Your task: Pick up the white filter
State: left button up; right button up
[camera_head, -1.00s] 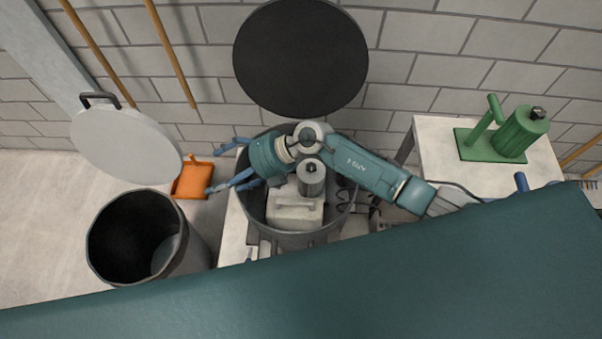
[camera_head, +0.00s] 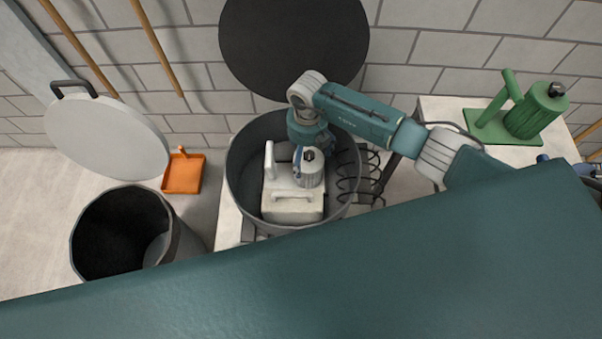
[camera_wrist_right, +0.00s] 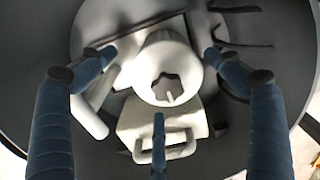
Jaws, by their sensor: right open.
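The white filter (camera_head: 285,208) sits inside a dark round drum (camera_head: 240,185). It has a blocky base with a handle, an upright bar and a pale cylinder with a dark top. It also shows in the right wrist view (camera_wrist_right: 150,118). My right gripper (camera_head: 302,152) points down into the drum, over the filter's cylinder. In the right wrist view its blue fingers (camera_wrist_right: 160,75) are spread around the cylinder, open; contact cannot be told. My left gripper is not in view.
A green filter-like unit (camera_head: 520,120) stands on a light table at the right. An open dark bin (camera_head: 85,235), a grey lid with a black handle (camera_head: 105,140) and an orange dustpan (camera_head: 182,175) are at the left. A large black disc (camera_head: 293,45) stands behind the drum.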

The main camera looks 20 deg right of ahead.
aim_at(308, 163)
jog(key=f+b, duration=0.2)
jog(key=f, duration=0.1)
jog(key=f+b, duration=0.1)
jog(key=f, duration=0.1)
jog(key=shift+s+d+b, duration=0.2)
jog(key=shift+d+b, duration=0.1)
jog(key=shift+r, duration=0.1)
jog(key=c, duration=1.7)
jog(key=shift+r, duration=0.1)
